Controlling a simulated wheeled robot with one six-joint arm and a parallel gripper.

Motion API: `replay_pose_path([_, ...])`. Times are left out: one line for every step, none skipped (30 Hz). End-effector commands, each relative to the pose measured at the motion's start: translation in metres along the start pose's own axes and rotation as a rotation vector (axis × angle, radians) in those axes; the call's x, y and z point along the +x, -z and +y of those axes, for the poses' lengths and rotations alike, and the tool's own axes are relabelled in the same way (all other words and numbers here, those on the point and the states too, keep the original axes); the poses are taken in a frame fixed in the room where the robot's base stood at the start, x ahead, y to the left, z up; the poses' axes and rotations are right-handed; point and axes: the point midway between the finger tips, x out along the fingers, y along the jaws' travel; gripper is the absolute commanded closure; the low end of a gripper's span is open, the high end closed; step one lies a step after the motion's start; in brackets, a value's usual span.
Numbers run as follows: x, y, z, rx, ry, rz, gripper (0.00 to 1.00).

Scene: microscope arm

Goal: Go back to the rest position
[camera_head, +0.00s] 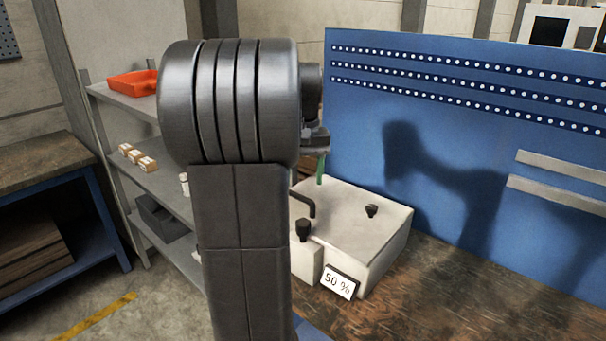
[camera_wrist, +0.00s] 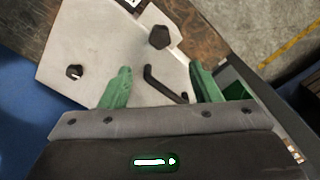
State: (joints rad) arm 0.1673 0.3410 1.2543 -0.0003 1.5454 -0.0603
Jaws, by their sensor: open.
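My gripper (camera_wrist: 160,88) shows in the wrist view as two green fingers spread apart, with nothing between them touching either finger. It is above a white box-shaped device (camera_wrist: 103,47) with a black bent handle (camera_wrist: 158,84) and black knobs (camera_wrist: 74,72). In the head view my dark arm hides the left part of the device (camera_head: 375,225). One green finger (camera_head: 321,169) shows there just above and behind the device. A display reading "50 %" (camera_head: 339,282) faces the front of the device.
The device stands on a brown workbench (camera_head: 430,300) before a blue perforated panel (camera_head: 450,130). At left is a grey shelf (camera_head: 165,185) with an orange bin (camera_head: 132,83) and small boxes (camera_head: 138,157). The bench right of the device is clear.

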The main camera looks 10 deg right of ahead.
Motion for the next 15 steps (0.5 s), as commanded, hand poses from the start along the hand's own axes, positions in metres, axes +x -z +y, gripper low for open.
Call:
replay_pose_path([0.000, 0.000, 0.000, 0.000, 0.000, 0.000, 0.43])
replay_pose_path([0.000, 0.000, 0.000, 0.000, 0.000, 0.000, 0.43])
replay_pose_path([0.001, 0.000, 0.000, 0.000, 0.000, 0.000, 0.43])
replay_pose_path([0.001, 0.000, 0.000, 0.000, 0.000, 0.000, 0.43])
replay_pose_path([0.002, 0.000, 0.000, 0.000, 0.000, 0.000, 0.43])
replay_pose_path([0.004, 0.000, 0.000, 0.000, 0.000, 0.000, 0.43])
replay_pose_path([0.006, 0.000, 0.000, 0.000, 0.000, -0.001, 0.43])
replay_pose_path([0.009, 0.000, 0.000, 0.000, 0.000, -0.002, 0.43])
replay_pose_path([0.014, 0.000, 0.000, 0.000, 0.000, -0.003, 0.43])
replay_pose_path([0.018, 0.000, 0.000, 0.000, 0.000, -0.003, 0.43])
replay_pose_path([0.023, 0.000, 0.000, 0.000, 0.000, -0.003, 0.43])
replay_pose_path([0.030, -0.001, 0.000, 0.000, 0.000, -0.004, 0.43])
replay_pose_path([0.036, -0.001, 0.000, 0.000, 0.000, -0.004, 0.43])
replay_pose_path([0.042, -0.001, 0.000, 0.000, 0.000, -0.005, 0.43])
replay_pose_path([0.050, -0.001, 0.000, 0.000, 0.000, -0.005, 0.43])
